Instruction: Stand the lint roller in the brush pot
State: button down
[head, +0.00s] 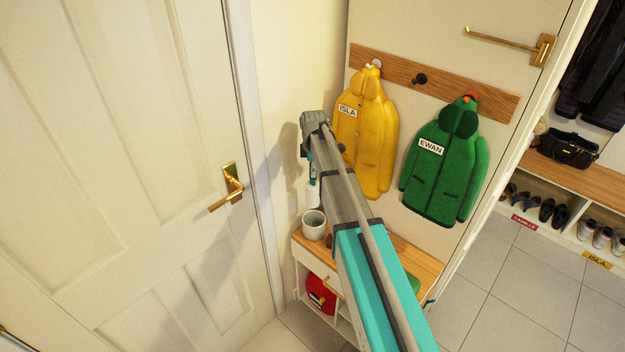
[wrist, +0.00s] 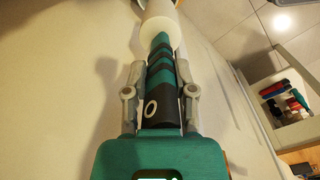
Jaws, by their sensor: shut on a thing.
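The lint roller has a white roller head (wrist: 160,30) and a black and teal striped handle (wrist: 158,85). In the wrist view my gripper (wrist: 161,75) is shut on the handle, one grey finger on each side. In the head view my gripper (head: 312,164) points down, partly hidden by my arm. The lint roller (head: 312,195) hangs below it, roughly upright, white end down. The brush pot (head: 314,225), a pale cup, stands on the wooden bench top just below the roller's white end. A small gap seems to show between them; the exact alignment is unclear.
The bench (head: 302,245) has cubbies below, one holding a red item (head: 320,294). A yellow coat (head: 367,130) and a green coat (head: 445,160) hang right of my arm. A door with a brass handle (head: 229,187) is at left. My arm hides much of the bench.

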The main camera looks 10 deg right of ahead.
jog(key=shift+w+d+f+b, duration=0.15)
jog(key=shift+f+b, duration=0.05)
jog(key=shift+f, duration=0.15)
jog(key=shift+w+d+f+b, duration=0.15)
jog(key=shift+f, duration=0.35)
jog(key=shift+f+b, duration=6.15)
jog(key=shift+b, duration=0.1)
jog(key=shift+c, duration=1.8)
grip_release()
